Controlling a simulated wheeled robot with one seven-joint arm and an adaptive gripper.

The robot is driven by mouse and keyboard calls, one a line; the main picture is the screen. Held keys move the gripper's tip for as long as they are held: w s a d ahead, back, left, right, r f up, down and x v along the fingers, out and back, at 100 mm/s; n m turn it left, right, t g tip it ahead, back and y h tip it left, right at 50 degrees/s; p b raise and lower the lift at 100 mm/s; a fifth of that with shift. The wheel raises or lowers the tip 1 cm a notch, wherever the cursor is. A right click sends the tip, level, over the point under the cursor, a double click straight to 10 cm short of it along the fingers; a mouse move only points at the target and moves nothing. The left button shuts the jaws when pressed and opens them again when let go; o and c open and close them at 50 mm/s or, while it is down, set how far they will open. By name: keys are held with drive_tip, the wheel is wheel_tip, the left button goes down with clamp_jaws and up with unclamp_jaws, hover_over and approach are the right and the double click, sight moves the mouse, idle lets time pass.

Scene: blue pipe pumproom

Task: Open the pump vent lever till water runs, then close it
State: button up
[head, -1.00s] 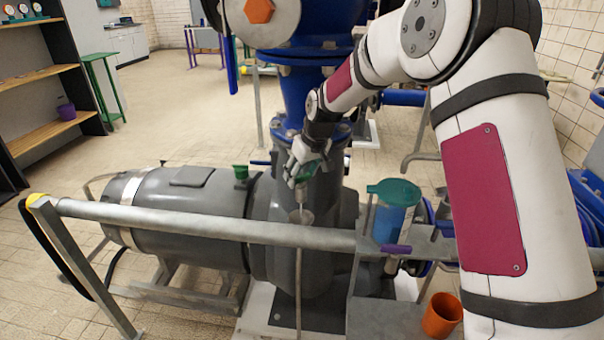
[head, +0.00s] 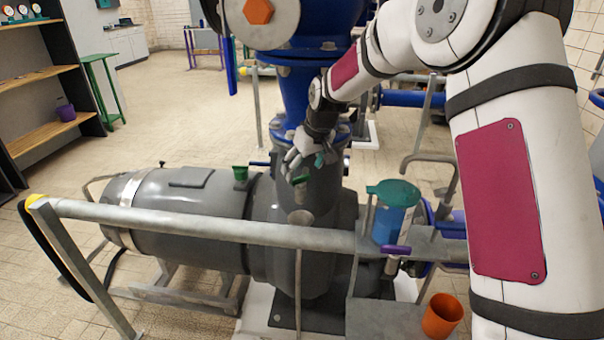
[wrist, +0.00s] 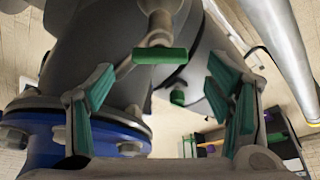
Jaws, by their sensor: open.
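The vent lever has a short green handle (head: 301,180) on the near side of the grey pump (head: 325,205). In the wrist view the green handle (wrist: 160,55) lies crosswise on a grey valve stem, above the middle of the picture. My gripper (head: 298,163) is open and empty beside the handle in the head view. In the wrist view my gripper (wrist: 162,92) has its green-padded fingers spread to either side, with the handle apart from both. A small grey funnel (head: 301,217) stands below the lever. I see no water stream at the lever now.
A grey rail (head: 200,224) crosses in front of the pump. A blue container with a green lid (head: 394,192), a purple handle (head: 397,249) and an orange cup (head: 442,315) are at the right. A blue-flanged pipe (wrist: 40,130) is close at left in the wrist view.

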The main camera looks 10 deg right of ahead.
sight(301, 177)
drive_tip(key=v, duration=0.8)
drive_tip(key=shift+r, duration=0.3)
drive_tip(key=shift+s, duration=0.1)
idle(0.5)
drive_tip(key=p+v, duration=0.2)
drive_tip(key=p, duration=1.2)
drive_tip(key=shift+r, duration=0.1)
drive_tip(key=x, duration=1.4)
drive_tip(key=shift+d, duration=0.1)
drive_tip(key=shift+c, duration=0.3)
